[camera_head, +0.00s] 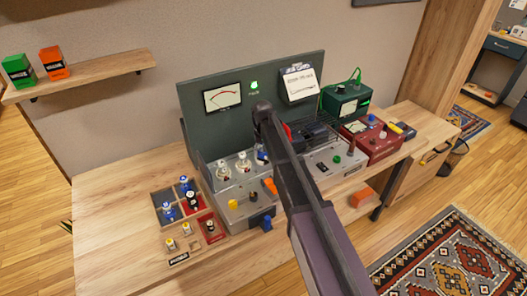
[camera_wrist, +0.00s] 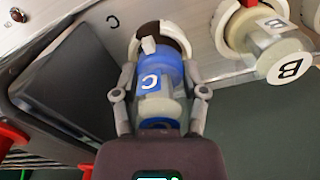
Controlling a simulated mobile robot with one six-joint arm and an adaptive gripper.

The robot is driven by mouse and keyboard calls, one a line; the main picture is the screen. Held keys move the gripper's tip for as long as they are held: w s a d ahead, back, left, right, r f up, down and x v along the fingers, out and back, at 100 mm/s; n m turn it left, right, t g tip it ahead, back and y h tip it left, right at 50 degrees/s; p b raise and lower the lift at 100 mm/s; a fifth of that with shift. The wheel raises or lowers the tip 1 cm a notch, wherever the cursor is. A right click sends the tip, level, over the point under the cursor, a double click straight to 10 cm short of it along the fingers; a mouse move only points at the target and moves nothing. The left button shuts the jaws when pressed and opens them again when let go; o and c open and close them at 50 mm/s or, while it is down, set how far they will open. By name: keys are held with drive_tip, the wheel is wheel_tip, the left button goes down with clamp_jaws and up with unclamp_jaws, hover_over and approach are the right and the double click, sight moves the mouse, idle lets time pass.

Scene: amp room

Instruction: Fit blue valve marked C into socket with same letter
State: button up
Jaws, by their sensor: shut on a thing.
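The blue valve marked C (camera_wrist: 152,80) is between the fingers of my gripper (camera_wrist: 160,93), which is shut on it in the wrist view. A bit of blue (camera_head: 262,157) beside my arm in the head view appears to be this valve. The letter C (camera_wrist: 112,20) is printed on the metal deck. Beside it, a socket with a pale and dark-brown rim (camera_wrist: 165,34) shows just beyond the valve's end. The valve lines up closely with this socket, but I cannot tell whether it is seated. My arm hides my gripper's fingers in the head view.
A pale valve marked B (camera_wrist: 283,58) stands close to the right. A dark box (camera_wrist: 65,85) is close on the left. The dark meter panel (camera_head: 215,125) rises behind.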

drive_tip(key=shift+f+b, duration=0.55)
drive_tip(key=shift+f, duration=0.05)
idle(0.5)
drive_tip(key=o, duration=1.2)
